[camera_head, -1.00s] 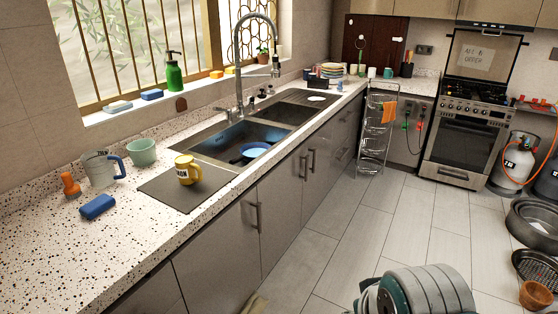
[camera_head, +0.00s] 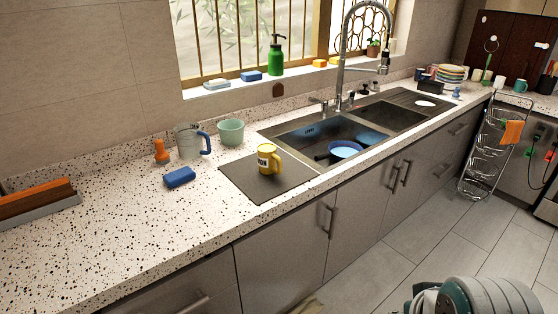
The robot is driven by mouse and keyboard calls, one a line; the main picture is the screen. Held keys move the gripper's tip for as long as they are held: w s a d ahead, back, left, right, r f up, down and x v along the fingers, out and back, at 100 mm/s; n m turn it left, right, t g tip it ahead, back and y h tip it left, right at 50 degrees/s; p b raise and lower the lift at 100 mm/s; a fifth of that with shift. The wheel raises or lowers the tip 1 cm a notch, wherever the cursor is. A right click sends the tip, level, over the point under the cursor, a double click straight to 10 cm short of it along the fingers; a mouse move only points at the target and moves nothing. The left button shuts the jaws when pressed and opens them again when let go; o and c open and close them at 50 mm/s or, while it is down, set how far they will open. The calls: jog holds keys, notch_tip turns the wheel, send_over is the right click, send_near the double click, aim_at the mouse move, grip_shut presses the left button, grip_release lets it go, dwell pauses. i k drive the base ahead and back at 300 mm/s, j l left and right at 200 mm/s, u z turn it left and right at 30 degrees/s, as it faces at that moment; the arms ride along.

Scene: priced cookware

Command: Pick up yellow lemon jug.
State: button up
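A small yellow jug (camera_head: 269,158) with a dark printed label and a handle stands upright on a dark grey mat (camera_head: 258,188) at the left of the sink. The label's print is too small to read surely. A grey jug (camera_head: 188,142) with a blue handle stands on the counter to its left. My gripper is not in view, so its state and distance to the yellow jug do not show.
A green cup (camera_head: 230,132), an orange item (camera_head: 161,152) and a blue sponge (camera_head: 179,177) are left of the mat. The sink (camera_head: 320,139) holds blue dishes. A grey-and-teal rounded object (camera_head: 488,299) is at lower right. The front-left counter is largely clear.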

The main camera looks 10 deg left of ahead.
aim_at(267, 157)
jog(key=i+u, duration=0.75)
jog(key=i+l+u, duration=0.25)
jog(key=i+u, duration=0.15)
jog(key=i, duration=0.1)
